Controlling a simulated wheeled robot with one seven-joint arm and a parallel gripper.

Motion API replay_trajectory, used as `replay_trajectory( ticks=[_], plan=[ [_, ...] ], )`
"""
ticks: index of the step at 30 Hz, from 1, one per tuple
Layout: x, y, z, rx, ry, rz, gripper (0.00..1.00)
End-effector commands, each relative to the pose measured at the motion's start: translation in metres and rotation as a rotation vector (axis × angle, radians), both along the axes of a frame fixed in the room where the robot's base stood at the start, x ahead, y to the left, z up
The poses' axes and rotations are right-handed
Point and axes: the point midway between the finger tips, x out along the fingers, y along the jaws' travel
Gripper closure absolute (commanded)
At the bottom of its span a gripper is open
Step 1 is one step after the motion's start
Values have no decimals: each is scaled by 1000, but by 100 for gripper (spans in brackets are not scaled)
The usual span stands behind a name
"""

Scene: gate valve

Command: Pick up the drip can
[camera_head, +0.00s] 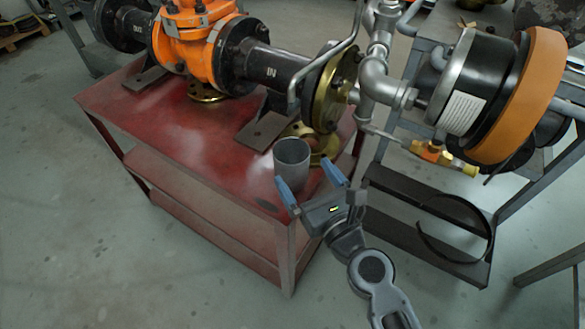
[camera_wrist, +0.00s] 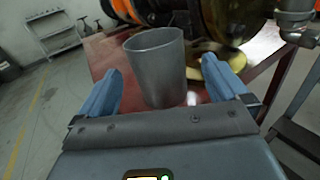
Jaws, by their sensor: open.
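The drip can (camera_head: 292,163) is a plain grey open-topped cylinder. It stands upright near the front right corner of the red table (camera_head: 180,130), under the brass flange end of the pipework. In the wrist view the drip can (camera_wrist: 157,70) is straight ahead, in line with the gap between the fingers. My gripper (camera_head: 308,182) is open and empty, its two blue fingers pointing at the can from the front. In the wrist view the fingers of my gripper (camera_wrist: 170,90) lie to either side of the can's lower part, and I cannot tell whether either touches it.
The orange gate valve (camera_head: 190,40) and black pipe (camera_head: 275,68) stand on the table behind the can. A brass flange (camera_head: 332,90) overhangs close behind it. Grey pipes and a black and orange drum (camera_head: 490,90) crowd the right. Floor in front is clear.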

Motion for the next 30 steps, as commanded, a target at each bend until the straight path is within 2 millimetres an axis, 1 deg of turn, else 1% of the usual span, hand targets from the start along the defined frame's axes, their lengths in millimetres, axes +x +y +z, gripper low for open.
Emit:
replay_trajectory(
  ticks=[10,15,18,22,28,30],
  plan=[
    [30,16,3,0,-1,1,0],
    [51,29,5,0,-1,1,0],
    [61,33,4,-1,-2,0,0],
    [67,35,4,-1,0,-1,0],
    [67,35,4,-1,0,-1,0],
    [66,35,4,-1,0,-1,7]
  ],
)
